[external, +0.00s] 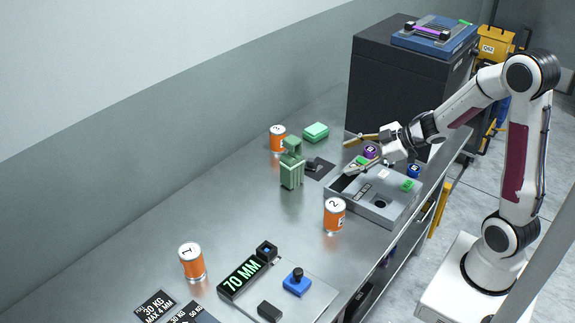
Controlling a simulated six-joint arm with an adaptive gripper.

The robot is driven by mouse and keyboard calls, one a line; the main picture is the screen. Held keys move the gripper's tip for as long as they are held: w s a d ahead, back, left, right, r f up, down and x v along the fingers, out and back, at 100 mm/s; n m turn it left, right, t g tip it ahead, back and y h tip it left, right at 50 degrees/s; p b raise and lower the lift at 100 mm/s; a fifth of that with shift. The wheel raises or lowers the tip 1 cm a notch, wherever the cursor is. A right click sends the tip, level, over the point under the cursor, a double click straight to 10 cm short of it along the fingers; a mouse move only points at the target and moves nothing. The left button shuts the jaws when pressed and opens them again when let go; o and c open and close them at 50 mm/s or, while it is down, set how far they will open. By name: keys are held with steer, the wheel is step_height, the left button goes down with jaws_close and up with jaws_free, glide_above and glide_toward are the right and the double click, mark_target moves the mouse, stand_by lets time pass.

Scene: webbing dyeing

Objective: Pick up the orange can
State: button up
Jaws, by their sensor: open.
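Three orange cans with white tops stand upright on the metal bench. One orange can (278,139) is at the back near the wall, another orange can (334,215) is in front of the grey box, and the third orange can (192,262), marked "1", is at the front left. My gripper (356,156) is open, above the back part of the grey box (377,207), with its fingers toward the left. It is to the right of the back can and apart from all three cans. No can is between its fingers.
A large black cabinet (385,80) stands behind my gripper. A "70 MM" display (247,274) and a blue device (297,283) lie in front.

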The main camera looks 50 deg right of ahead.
mark_target(335, 208)
steer(key=a+f+y, duration=0.1)
steer(key=s+a+f+n+y, duration=0.1)
steer(key=s+a+f+g+y, duration=0.1)
steer(key=shift+a+f, duration=0.3)
steer(key=s+a+y, duration=0.1)
steer(key=s+a+f+n+g+y, duration=0.1)
steer(key=s+a+g+y, duration=0.1)
steer(key=s, duration=0.1)
steer(key=shift+a+f+y, duration=0.3)
steer(key=shift+f+y, duration=0.1)
steer(key=shift+s+a+n+y, duration=0.3)
steer(key=shift+s+a+y, duration=0.1)
steer(key=shift+s, duration=0.15)
steer(key=shift+x, duration=1.25)
steer(key=shift+w+f, duration=0.1)
steer(key=shift+x, duration=2.5)
steer(key=shift+a, duration=0.1)
